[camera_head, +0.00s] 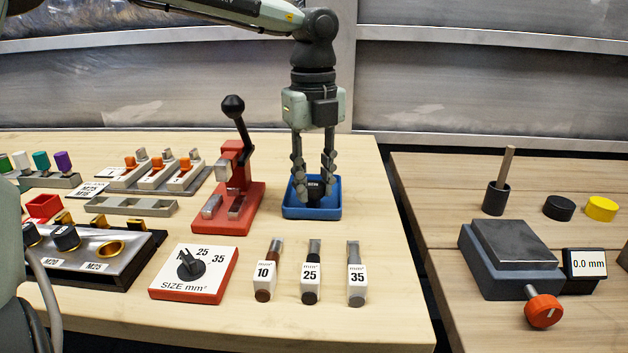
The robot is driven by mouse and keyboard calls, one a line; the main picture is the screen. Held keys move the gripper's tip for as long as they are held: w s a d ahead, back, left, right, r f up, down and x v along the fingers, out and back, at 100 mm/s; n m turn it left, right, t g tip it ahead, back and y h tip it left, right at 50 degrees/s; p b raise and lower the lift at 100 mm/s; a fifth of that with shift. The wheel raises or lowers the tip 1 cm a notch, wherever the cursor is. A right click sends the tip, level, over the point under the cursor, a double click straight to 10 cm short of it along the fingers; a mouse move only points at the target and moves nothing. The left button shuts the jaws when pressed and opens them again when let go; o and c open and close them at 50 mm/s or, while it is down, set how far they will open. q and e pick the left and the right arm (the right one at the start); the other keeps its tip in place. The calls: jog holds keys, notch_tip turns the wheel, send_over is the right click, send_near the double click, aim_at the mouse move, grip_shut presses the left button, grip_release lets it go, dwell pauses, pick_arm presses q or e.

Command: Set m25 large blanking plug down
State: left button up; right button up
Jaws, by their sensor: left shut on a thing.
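My left gripper (314,178) points straight down over the blue tray (312,211) near the back right of the left table. It is shut on a black plug (314,188), which has small light lettering that is too small to read. The plug is low, inside the outline of the tray. I cannot tell whether it touches the tray floor. My right gripper is not in view.
The red lever press (236,190) stands just left of the tray. In front are the size dial (193,272) and several labelled lugs (311,272). A metal plate with holes (90,255) lies at left. A gap separates the right table (440,210).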

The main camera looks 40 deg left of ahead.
aim_at(314, 186)
pick_arm(q)
jog(key=shift+f, duration=0.1)
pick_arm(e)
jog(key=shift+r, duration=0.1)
pick_arm(q)
jog(key=o, duration=0.9)
jog(key=shift+o, duration=0.2)
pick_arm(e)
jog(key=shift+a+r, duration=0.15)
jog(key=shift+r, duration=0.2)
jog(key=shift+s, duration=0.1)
pick_arm(q)
jog(key=shift+r, duration=0.3)
notch_tip(314, 186, up, 12)
jog(key=shift+f, duration=0.15)
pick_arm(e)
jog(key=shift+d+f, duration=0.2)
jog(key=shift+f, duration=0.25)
